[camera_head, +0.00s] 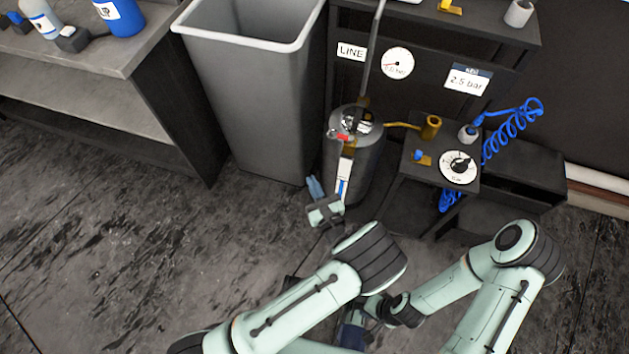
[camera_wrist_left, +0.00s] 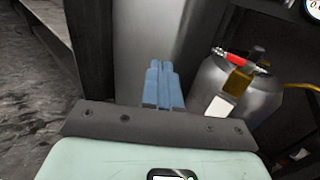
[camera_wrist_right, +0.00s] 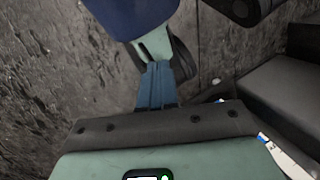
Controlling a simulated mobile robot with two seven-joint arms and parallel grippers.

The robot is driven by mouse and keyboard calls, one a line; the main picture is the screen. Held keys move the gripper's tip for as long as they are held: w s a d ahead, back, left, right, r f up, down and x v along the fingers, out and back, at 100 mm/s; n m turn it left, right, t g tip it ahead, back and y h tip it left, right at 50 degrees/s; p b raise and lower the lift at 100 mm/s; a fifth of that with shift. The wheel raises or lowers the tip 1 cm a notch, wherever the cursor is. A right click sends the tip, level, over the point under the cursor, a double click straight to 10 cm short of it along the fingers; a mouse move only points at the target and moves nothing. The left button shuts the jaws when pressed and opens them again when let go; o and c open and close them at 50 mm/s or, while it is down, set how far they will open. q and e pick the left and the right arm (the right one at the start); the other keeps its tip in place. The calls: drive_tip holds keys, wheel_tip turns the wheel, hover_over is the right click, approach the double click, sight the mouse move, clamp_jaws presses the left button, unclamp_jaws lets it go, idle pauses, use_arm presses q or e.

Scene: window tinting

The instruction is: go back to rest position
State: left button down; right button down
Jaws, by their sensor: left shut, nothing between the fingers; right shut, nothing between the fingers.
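My left gripper (camera_head: 314,188) is in front of the grey bin and beside the metal pressure tank (camera_head: 372,165), apart from both as far as I can tell. In the left wrist view its blue fingers (camera_wrist_left: 158,66) are together with nothing between them. The tank (camera_wrist_left: 215,90) stands to their right there. My right gripper is mostly hidden behind my arms in the head view. In the right wrist view its blue fingers (camera_wrist_right: 157,68) are together and empty, close to a part of my own body.
A tall grey bin (camera_head: 255,100) stands behind my left gripper. A small stand (camera_head: 435,172) holds a dial and a blue coiled hose (camera_head: 510,130). A workbench (camera_head: 140,40) is at upper left. The floor at left is clear.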

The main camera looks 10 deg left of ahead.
idle(0.3)
